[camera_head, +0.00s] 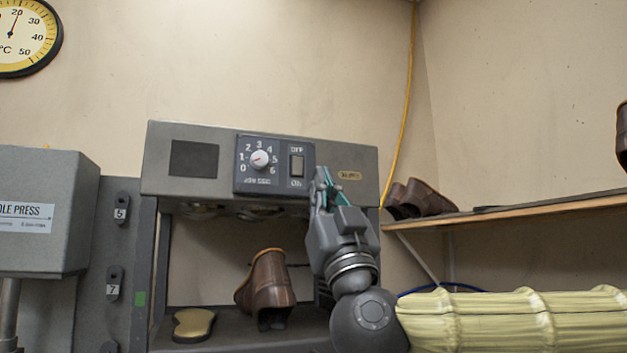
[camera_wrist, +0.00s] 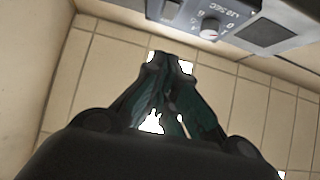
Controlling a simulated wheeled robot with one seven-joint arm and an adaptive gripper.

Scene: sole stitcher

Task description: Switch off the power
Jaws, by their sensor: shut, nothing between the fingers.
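The power switch (camera_head: 297,166) is a dark rocker on the machine's control panel (camera_head: 243,178), with OFF printed above it and ON below. Left of it is a white dial knob (camera_head: 260,159) on a scale from 0 to 6. My gripper (camera_head: 325,176) is shut and empty, just right of the panel and slightly below the switch's level. In the wrist view my gripper (camera_wrist: 171,62) points toward the panel, and the knob (camera_wrist: 210,28) shows beyond and right of the fingertips. Which side of the rocker is pressed in I cannot tell.
The grey stitcher housing (camera_head: 360,165) carries the panel. A wooden shelf (camera_head: 520,211) with brown shoes (camera_head: 420,197) is at right. A grey press (camera_head: 40,215) stands at left.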

